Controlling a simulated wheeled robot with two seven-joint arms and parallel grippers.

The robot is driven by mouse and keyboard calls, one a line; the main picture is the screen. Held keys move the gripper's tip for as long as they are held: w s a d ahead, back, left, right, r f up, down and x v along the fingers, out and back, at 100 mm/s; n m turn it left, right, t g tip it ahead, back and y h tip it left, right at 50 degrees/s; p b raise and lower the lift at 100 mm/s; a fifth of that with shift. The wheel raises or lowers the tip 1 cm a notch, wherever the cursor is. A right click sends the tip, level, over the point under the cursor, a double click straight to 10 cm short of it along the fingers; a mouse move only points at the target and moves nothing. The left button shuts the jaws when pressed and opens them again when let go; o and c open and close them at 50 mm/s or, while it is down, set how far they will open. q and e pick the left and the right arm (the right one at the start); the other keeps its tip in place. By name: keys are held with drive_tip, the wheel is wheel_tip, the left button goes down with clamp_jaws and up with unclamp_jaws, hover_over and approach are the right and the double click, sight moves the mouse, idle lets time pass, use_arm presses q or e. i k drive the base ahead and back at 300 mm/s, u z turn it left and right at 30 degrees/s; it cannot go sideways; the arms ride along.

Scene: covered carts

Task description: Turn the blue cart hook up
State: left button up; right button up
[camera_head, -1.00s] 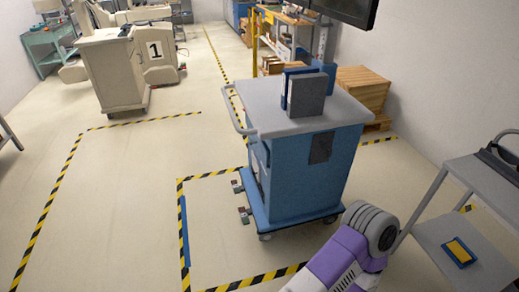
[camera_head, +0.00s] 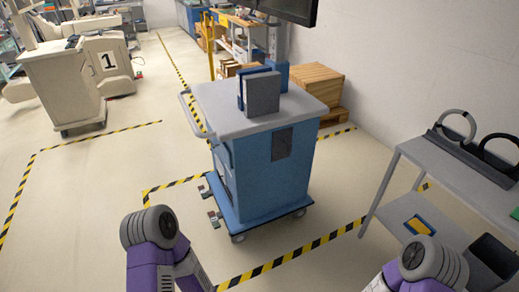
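The blue cart (camera_head: 245,180) stands upright on its wheels in the middle of the head view, with a grey top and a grey push handle (camera_head: 192,114) on its left side. A hook cannot be clearly made out; the cart's left side is seen at a steep angle with dark parts on it. Two small pedals (camera_head: 214,218) stick out low at the left of its base. My left and right arm links show at the bottom edge, in front of the cart and apart from it. Both grippers are out of the picture.
Grey and blue binders (camera_head: 262,92) stand on the cart top. A grey shelf table (camera_head: 460,175) stands close at the right. A beige cart (camera_head: 62,88) stands at the far left and wooden pallets (camera_head: 312,88) behind. Striped tape marks the floor; the floor left of the cart is clear.

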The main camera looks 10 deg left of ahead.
sight(283, 138)
drive_tip(key=z, duration=0.5)
drive_tip(key=i, duration=1.35)
drive_tip(key=z, duration=0.2)
